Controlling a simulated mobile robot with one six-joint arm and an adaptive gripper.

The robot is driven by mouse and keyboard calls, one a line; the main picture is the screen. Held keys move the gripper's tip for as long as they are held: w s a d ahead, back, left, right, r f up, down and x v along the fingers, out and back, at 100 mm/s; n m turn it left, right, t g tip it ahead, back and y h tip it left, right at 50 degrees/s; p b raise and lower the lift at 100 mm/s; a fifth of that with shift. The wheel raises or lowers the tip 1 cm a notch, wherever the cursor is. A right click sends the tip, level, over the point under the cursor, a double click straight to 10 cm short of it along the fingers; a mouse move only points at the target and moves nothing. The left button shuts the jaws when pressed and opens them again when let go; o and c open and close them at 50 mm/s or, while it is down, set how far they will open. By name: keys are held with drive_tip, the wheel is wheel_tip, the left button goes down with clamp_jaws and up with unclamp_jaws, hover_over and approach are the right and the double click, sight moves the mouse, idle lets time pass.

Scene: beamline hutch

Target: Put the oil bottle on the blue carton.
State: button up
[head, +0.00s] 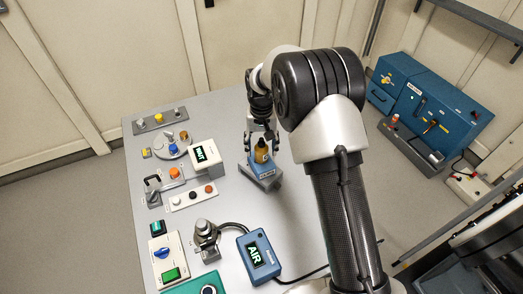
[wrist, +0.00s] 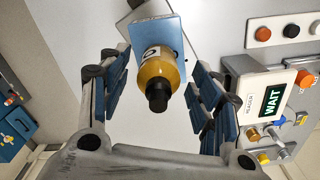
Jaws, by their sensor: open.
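The oil bottle (head: 262,151) is amber with a black cap and a pale label. It appears upright on top of the blue carton (head: 264,171), near the middle of the grey table. In the wrist view the bottle (wrist: 158,75) shows cap toward the camera, with the carton's flat blue top (wrist: 172,33) behind it. My gripper (head: 262,138) is open over the bottle. In the wrist view its blue-padded fingers stand on either side, with visible gaps between them and the bottle. The bottle's exact contact with the carton is hidden.
Left of the carton are a white WAIT display box (head: 205,155), a button strip (head: 192,197) and several knobs. Nearer are a blue AIR display (head: 257,255) and a metal fitting (head: 206,236). The table right of the carton is partly hidden by my arm.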

wheel_tip(320, 180, up, 9)
drive_tip(key=shift+f+p, duration=0.15)
drive_tip(key=shift+p, duration=0.55)
drive_tip(key=shift+s+d+r, duration=0.1)
drive_tip(key=shift+r, duration=0.25)
drive_tip(key=s+d+r+t, duration=0.1)
drive_tip(key=s+d+r, duration=0.3)
drive_tip(key=s+r, duration=0.4)
drive_tip(key=s+d+r+t, duration=0.1)
drive_tip(key=s+d+r, duration=0.3)
drive_tip(key=s+r, duration=0.4)
drive_tip(key=s+d+t, duration=0.1)
drive_tip(key=s+d, duration=0.1)
drive_tip(key=s, duration=0.7)
drive_tip(key=s+d+t, duration=0.1)
drive_tip(key=s, duration=0.8)
drive_tip(key=shift+s+d+t, duration=0.2)
drive_tip(key=shift+d+t, duration=0.1)
drive_tip(key=shift+d, duration=0.1)
